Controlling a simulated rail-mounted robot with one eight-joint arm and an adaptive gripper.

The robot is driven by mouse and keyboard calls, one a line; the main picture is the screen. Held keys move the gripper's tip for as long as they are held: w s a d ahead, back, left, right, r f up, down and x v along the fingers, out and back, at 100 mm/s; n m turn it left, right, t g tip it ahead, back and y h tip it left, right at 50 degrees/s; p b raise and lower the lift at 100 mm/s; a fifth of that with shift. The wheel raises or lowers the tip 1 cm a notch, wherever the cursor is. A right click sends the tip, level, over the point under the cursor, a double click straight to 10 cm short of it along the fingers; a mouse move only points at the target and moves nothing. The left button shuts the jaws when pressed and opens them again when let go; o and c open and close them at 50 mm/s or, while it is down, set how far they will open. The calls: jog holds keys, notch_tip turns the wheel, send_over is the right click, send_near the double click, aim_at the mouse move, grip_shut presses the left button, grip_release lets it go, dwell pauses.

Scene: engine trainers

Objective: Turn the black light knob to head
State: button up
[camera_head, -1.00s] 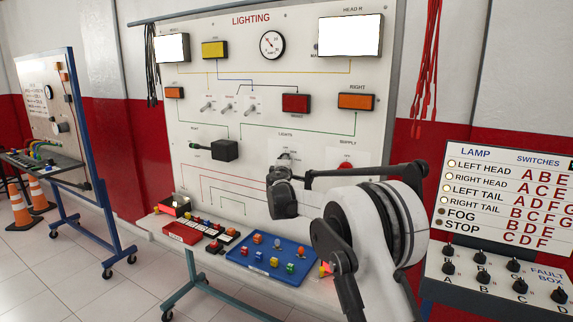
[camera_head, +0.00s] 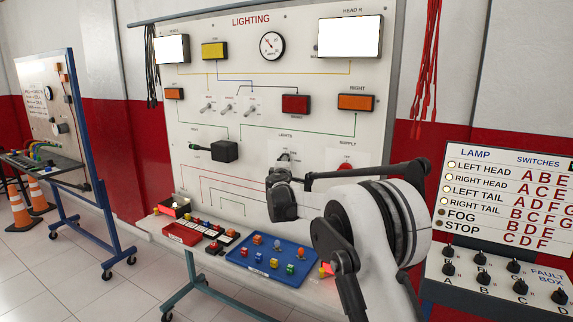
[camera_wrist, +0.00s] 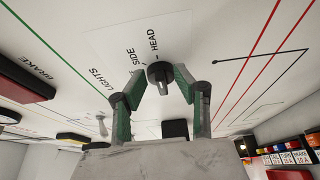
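The black light knob (camera_wrist: 160,75) is on the white panel below the printed labels SIDE and HEAD in the wrist view. Its grip bar faces my camera; I cannot tell exactly which label it points to. My gripper (camera_wrist: 160,80) has its two green-padded fingers apart, one on each side of the knob. A small gap shows at the left finger; contact on the right is unclear. In the head view the knob (camera_head: 284,157) shows just above my gripper (camera_head: 280,174). The left head lamp (camera_head: 171,48) and the HEAD R lamp (camera_head: 350,36) glow white.
A red supply knob (camera_head: 345,167) is right of the light knob. A blue tray (camera_head: 262,275) with small coloured parts and a red tray (camera_head: 182,233) sit on the shelf below. A fault box (camera_head: 500,275) stands at the right.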

jog(key=s, duration=1.1)
jog(key=shift+s+a, duration=0.15)
jog(key=s+d+r+m+g+h, duration=0.1)
jog(key=s+d+r+m+h, duration=0.15)
jog(key=s+d, duration=0.4)
jog(key=s+d+r+m+g+h, duration=0.15)
jog(key=s+d+r+m, duration=0.25)
jog(key=d, duration=0.6)
jog(key=s+d+m+g, duration=0.35)
jog(key=s+d, duration=0.55)
jog(key=s, duration=0.4)
jog(key=s+d+f+m+g+y, duration=0.1)
jog(key=s+f, duration=0.3)
jog(key=s, duration=0.7)
jog(key=s+d+f+m+g+y, duration=0.1)
jog(key=s+f+m, duration=0.3)
jog(key=s, duration=0.7)
jog(key=s+d+f+m+g+y, duration=0.1)
jog(key=s+f+m+g+y, duration=0.1)
jog(key=s+f, duration=0.4)
jog(key=s+g, duration=0.1)
jog(key=s, duration=0.4)
jog(key=shift+s+d+m+y, duration=0.3)
jog(key=shift+s+d, duration=0.05)
jog(key=shift+s, duration=0.05)
jog(key=shift+w, duration=0.1)
